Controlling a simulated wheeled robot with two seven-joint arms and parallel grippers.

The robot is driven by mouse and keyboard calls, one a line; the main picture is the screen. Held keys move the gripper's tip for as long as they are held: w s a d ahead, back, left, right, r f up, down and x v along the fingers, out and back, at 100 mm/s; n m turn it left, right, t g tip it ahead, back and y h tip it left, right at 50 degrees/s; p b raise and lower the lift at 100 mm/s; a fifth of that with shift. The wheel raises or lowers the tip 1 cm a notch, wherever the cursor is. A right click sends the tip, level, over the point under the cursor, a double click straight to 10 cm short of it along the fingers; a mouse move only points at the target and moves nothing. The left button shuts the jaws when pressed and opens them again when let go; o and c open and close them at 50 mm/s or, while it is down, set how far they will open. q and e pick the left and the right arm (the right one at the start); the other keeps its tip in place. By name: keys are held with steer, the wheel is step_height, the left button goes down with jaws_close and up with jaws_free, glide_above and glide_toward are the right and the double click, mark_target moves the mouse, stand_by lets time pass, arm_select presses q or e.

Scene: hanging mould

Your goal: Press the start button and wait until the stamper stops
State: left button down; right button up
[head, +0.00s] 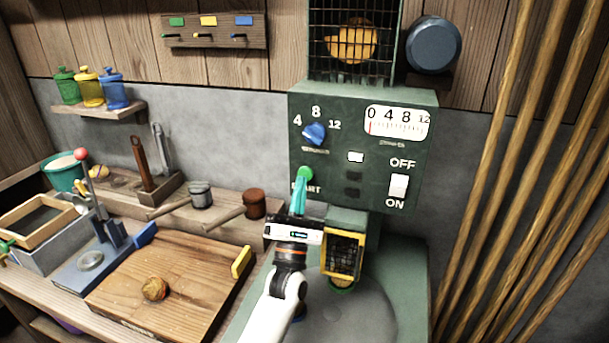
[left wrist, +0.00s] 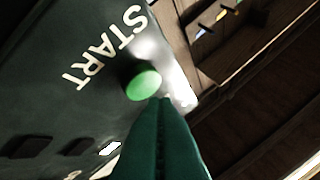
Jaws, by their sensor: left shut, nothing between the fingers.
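The green start button (head: 306,173) is on the front of the dark green machine (head: 420,145), above the partly covered word START. It also shows in the left wrist view (left wrist: 143,84). My left gripper (head: 302,186) is shut and empty, its teal fingers pointing up just below the button. In the left wrist view its fingertips (left wrist: 165,101) lie close to the button's edge; I cannot tell whether they touch it. A yellow-framed mesh guard (head: 358,256) is low on the machine. I cannot make out the stamper behind it. My right gripper is not in view.
The panel has a blue knob (head: 315,134), a gauge (head: 397,122) with its red needle near 0, a lit white lamp (head: 355,157) and a white switch (head: 398,187). A wooden board (head: 185,285) with a round patterned piece lies left. Poles (head: 540,170) stand right.

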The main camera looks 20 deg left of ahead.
arm_select(q)
steer(key=shift+w+b, duration=0.4)
steer(key=shift+w, duration=0.05)
